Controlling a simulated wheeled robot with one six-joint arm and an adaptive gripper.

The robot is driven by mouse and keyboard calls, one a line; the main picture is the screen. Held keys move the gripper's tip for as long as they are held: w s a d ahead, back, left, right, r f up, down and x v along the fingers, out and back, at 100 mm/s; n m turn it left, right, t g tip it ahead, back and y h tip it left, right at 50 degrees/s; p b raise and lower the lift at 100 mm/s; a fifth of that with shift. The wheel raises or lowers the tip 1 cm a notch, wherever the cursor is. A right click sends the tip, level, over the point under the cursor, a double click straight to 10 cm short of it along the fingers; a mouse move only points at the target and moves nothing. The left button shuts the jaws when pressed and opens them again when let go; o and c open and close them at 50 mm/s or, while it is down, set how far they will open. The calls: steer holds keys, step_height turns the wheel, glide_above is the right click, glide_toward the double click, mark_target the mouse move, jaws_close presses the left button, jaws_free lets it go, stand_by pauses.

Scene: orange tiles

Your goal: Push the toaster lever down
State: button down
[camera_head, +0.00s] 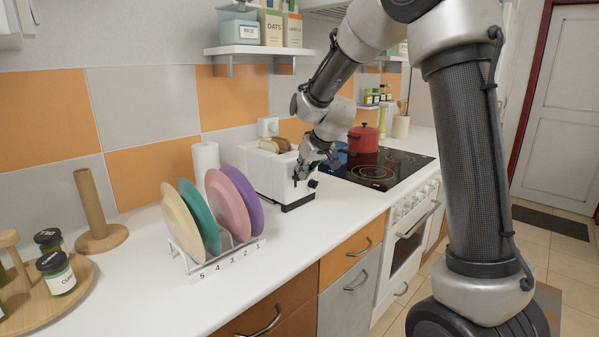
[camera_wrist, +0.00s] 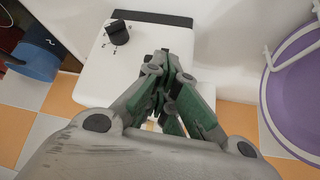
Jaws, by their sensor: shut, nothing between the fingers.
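The white toaster (camera_head: 262,177) stands on the counter with browned bread slices (camera_head: 276,145) in its top. My gripper (camera_head: 300,179) is shut and empty, with its fingertips close to the toaster's end face. In the wrist view the closed fingers (camera_wrist: 163,72) are in front of the white toaster (camera_wrist: 95,70). A black dial (camera_wrist: 118,31) shows on the toaster to the left of the fingers. The lever cannot be made out; the fingers cover the middle of that face. I cannot tell whether the fingertips touch the toaster.
A rack (camera_head: 215,262) with several coloured plates stands left of the toaster. A paper towel roll (camera_head: 205,160) is behind it. A black hob (camera_head: 378,168) with a red pot (camera_head: 363,139) lies to the right. The counter's front strip (camera_head: 300,225) is clear.

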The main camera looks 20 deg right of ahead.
steer(key=s+f, duration=0.2)
steer(key=shift+s+d, duration=0.4)
stand_by(0.3)
steer(key=v, duration=1.2)
steer(key=shift+d, duration=0.1)
